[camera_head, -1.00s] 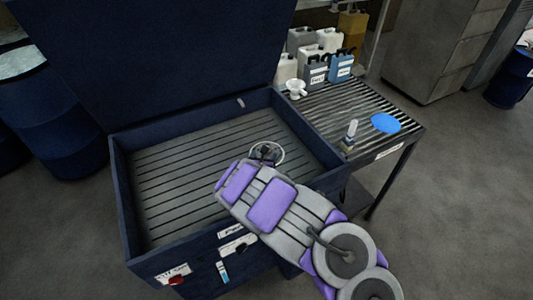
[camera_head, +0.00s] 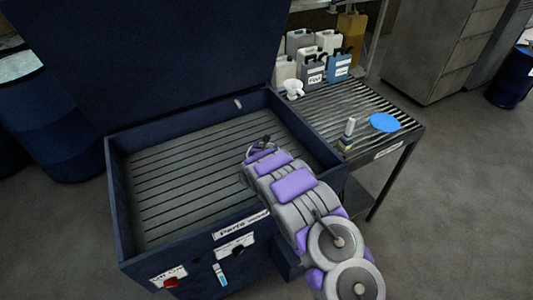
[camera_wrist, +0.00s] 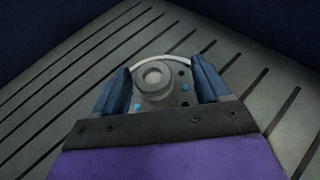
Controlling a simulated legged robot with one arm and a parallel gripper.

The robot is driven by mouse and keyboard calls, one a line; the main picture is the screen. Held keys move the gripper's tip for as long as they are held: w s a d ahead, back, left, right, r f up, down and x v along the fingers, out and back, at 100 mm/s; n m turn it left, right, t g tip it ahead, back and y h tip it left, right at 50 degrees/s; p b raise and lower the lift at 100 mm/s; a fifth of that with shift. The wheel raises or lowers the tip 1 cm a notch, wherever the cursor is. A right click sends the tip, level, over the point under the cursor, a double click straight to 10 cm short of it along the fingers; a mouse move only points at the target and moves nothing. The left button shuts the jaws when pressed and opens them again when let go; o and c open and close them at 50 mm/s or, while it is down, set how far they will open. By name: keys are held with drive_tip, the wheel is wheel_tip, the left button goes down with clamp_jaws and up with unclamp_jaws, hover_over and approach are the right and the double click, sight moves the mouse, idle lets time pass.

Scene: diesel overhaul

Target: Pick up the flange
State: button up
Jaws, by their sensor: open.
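The flange (camera_wrist: 154,88) is a grey round plate with a raised hub and several holes, lying on the slatted floor of the parts washer. In the wrist view it sits between the two blue fingers of my gripper (camera_wrist: 160,72). The fingers are open, one on each side of it; I cannot tell whether they touch it. Its near part is hidden by the dark gripper body. In the head view my gripper (camera_head: 260,148) is low inside the washer tub, and the arm largely hides the flange.
The dark blue washer tub (camera_head: 118,195) has raised walls and an open lid (camera_head: 180,60). The slatted floor (camera_head: 170,185) is clear to the left. A slatted side table (camera_head: 345,110) on the right holds a blue disc (camera_head: 384,122), a brush (camera_head: 348,132), a white funnel (camera_head: 293,88) and several jugs (camera_head: 315,72).

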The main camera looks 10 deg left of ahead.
sight(262, 145)
drive_tip(key=w, duration=0.1)
drive_tip(key=w+a+f, duration=0.1)
drive_tip(key=w+f, duration=0.1)
drive_tip(key=shift+a+b, duration=0.35)
drive_tip(key=shift+a, duration=0.05)
drive_tip(key=shift+w+d, duration=0.15)
drive_tip(key=shift+d, duration=0.05)
drive_tip(key=shift+d+r, duration=0.15)
drive_tip(key=shift+d, duration=0.5)
drive_tip(key=shift+a, duration=0.1)
drive_tip(key=shift+c, duration=1.4)
drive_tip(key=shift+a, duration=0.5)
drive_tip(key=c, duration=0.4)
drive_tip(key=shift+d, duration=0.4)
drive_tip(key=c, duration=0.6)
clamp_jaws()
drive_tip(key=shift+a, duration=0.1)
